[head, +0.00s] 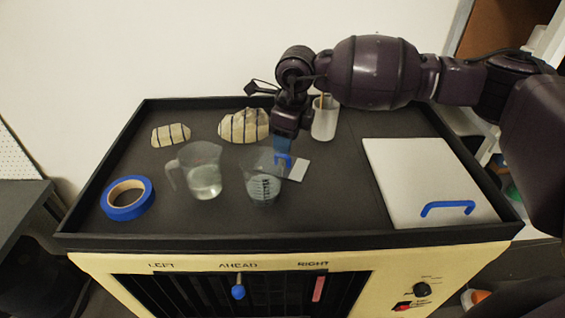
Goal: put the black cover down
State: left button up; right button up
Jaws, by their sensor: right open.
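I cannot make out a separate black cover in the head view. My right gripper (283,152) is open and points down over the middle of the black tray (330,215), just behind a clear measuring cup (263,187). Blue shows at its tip, partly seen through the cup; I cannot tell whether it is fingertip or a handle. A small light grey plate (298,170) lies under and beside the tip. A flat light grey panel (425,175) with a blue handle (447,208) lies on the tray's right side. My left gripper is out of view.
A clear jug (203,175), a blue tape roll (127,198), two striped lumps (171,135) (243,126) and a white cup (325,120) stand on the tray. The raised rim surrounds them. The front middle is clear. A cream front with labels and knobs is below.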

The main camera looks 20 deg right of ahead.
jog(key=shift+w+a+f+p, duration=0.1)
jog(key=shift+w+f+p, duration=0.1)
jog(key=shift+f, duration=0.75)
jog(key=shift+w+a+f+p, duration=0.15)
jog(key=shift+f+p, duration=0.1)
jog(key=shift+f, duration=0.75)
jog(key=shift+w+a+f+p, duration=0.1)
jog(key=shift+f+p, duration=0.1)
jog(key=shift+f, duration=0.75)
grip_shut()
